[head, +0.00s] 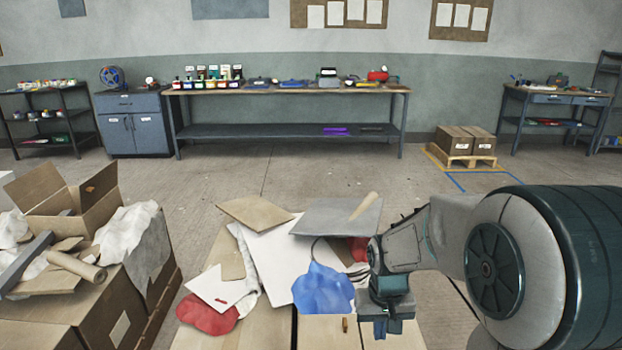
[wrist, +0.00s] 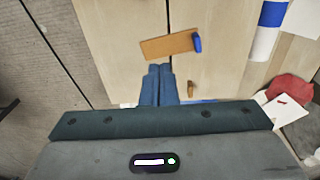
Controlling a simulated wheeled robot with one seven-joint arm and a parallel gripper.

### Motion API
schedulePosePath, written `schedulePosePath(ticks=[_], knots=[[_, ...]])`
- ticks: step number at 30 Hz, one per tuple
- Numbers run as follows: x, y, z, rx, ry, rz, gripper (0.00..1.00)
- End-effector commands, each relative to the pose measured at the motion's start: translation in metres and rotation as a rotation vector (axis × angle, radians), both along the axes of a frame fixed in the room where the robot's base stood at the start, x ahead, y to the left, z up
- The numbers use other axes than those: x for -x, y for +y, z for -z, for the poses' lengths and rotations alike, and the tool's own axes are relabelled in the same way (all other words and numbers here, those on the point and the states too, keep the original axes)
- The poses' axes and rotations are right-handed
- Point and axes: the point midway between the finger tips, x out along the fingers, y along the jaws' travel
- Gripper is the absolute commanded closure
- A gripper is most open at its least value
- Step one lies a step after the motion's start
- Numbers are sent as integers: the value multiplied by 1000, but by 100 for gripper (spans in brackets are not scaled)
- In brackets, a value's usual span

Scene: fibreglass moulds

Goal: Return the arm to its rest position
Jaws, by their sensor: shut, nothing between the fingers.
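My arm reaches in from the right of the head view. My gripper (head: 381,328) points down over a light wooden surface (head: 240,335) at the bottom middle. In the wrist view its two blue-grey fingers (wrist: 159,70) are together, with nothing between them. Their tips appear close to the edge of a flat brown piece (wrist: 168,47) with a small blue object (wrist: 197,42) at its right end. I cannot tell how high the fingers are above the surface.
A pile of boards and sheets (head: 265,250), a blue cloth-like piece (head: 323,289) and a red one (head: 206,315) lie left of my gripper. A small brown peg (head: 345,325) is nearby. Cardboard boxes (head: 70,310) fill the left. Open floor (head: 420,180) reaches to a long workbench (head: 290,92).

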Motion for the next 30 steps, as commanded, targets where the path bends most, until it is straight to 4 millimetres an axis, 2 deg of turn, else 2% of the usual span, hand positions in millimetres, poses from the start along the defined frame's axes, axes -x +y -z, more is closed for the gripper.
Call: schedulePosePath(ticks=[1, 6, 12, 15, 22, 30], knots=[[11, 0, -27, 8, -23, 0, 100], [46, 0, -79, 19, -77, 5, 100], [91, 0, -128, 10, -142, 11, 100], [111, 1, -144, -2, -167, 13, 100], [136, 2, -160, -23, -201, 13, 100], [139, 2, -160, -26, -203, 12, 100]])
